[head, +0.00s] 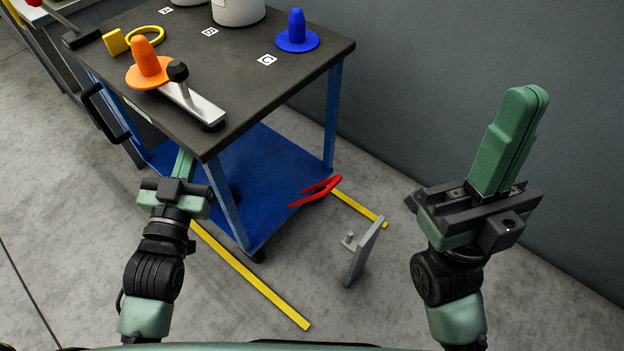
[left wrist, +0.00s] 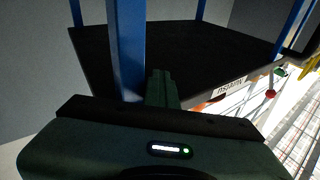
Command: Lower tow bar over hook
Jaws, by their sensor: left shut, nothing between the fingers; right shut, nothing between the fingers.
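A red forked bar (head: 315,191), which looks like the tow bar, sticks out past the right edge of the cart's blue lower shelf. A grey upright plate with a small peg (head: 363,252), which looks like the hook, stands on the floor to its right. The bar is apart from the plate. My left gripper (head: 184,163) is shut and empty at the cart's near side, its tips partly hidden under the tabletop edge. In the left wrist view its fingers (left wrist: 161,88) are beside a blue cart leg. My right gripper (head: 522,105) is shut and empty, pointing up, right of the plate.
The cart's dark top (head: 225,85) carries an orange cone (head: 148,66), a blue cone (head: 297,32), a yellow ring (head: 146,34) and a white container (head: 238,10). Yellow strips (head: 250,276) lie on the floor. A grey wall (head: 460,60) closes the right side.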

